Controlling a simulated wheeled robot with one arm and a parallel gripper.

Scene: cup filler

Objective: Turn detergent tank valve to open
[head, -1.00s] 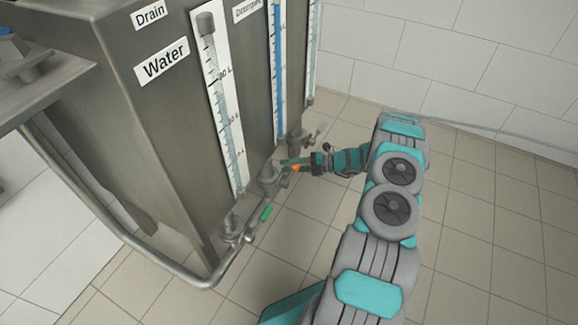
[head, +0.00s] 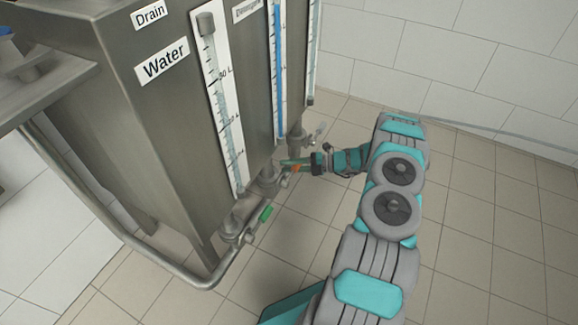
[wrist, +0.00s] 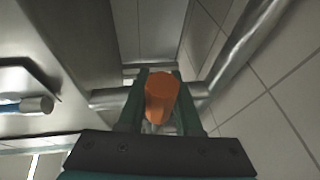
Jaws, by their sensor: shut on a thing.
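An orange valve handle (wrist: 161,97) sits between the two fingers of my gripper (wrist: 158,95) in the wrist view. My gripper is shut on it. In the head view my gripper (head: 293,165) reaches in from the right to the middle valve (head: 270,180) under the tanks, and only a little orange (head: 296,168) shows at its tips. The valve body is mostly hidden behind my gripper in the wrist view.
A green-handled valve (head: 266,212) is nearer, below the water gauge (head: 222,110). Another valve (head: 318,132) with a pale handle is farther back. A metal pipe (head: 190,278) runs along the tank bottoms. The tiled floor to the right is clear.

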